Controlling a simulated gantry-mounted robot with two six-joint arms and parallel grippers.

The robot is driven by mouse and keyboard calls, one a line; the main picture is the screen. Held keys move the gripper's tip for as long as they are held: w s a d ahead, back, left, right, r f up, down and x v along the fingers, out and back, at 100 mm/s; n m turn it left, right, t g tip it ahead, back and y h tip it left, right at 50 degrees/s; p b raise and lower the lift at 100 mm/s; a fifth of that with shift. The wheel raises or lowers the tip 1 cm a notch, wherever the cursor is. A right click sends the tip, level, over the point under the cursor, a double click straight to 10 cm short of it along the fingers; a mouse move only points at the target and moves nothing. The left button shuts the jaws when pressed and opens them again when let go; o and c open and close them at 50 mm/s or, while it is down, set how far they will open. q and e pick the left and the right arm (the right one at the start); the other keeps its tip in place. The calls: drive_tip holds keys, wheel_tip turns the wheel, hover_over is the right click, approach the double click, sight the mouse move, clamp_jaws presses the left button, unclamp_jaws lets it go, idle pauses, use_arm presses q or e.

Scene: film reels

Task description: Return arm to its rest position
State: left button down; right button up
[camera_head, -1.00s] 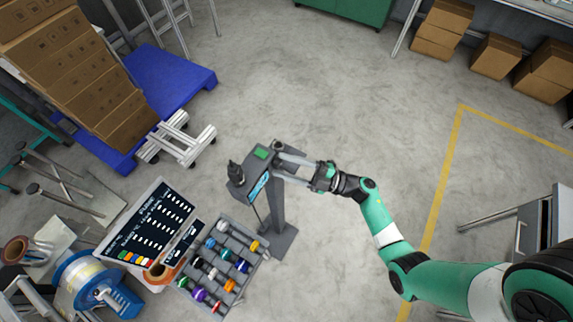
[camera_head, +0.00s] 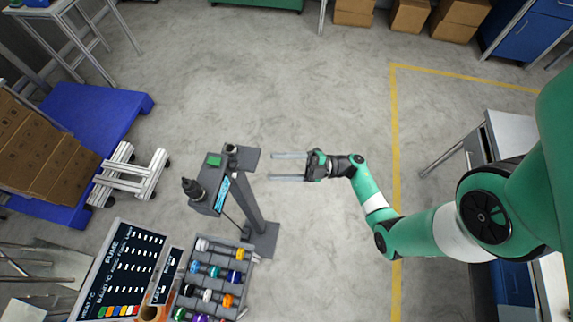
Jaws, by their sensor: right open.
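My right arm (camera_head: 375,200) is green, white and black and comes in from the right side of the head view. Its gripper (camera_head: 289,167) points left, with its two long grey fingers parallel and apart. The gripper is open, with nothing between the fingers. The fingertips are just right of a grey stand (camera_head: 254,200) and apart from it in the picture. My left gripper is not in view.
The stand carries a small screen (camera_head: 223,194). A rack of coloured reels (camera_head: 246,262) and a tilted control panel (camera_head: 112,270) are at the lower left. A blue pallet (camera_head: 118,97) holds cardboard boxes (camera_head: 45,160). The middle floor is clear.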

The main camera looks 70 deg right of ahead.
drive_tip(key=shift+v, duration=1)
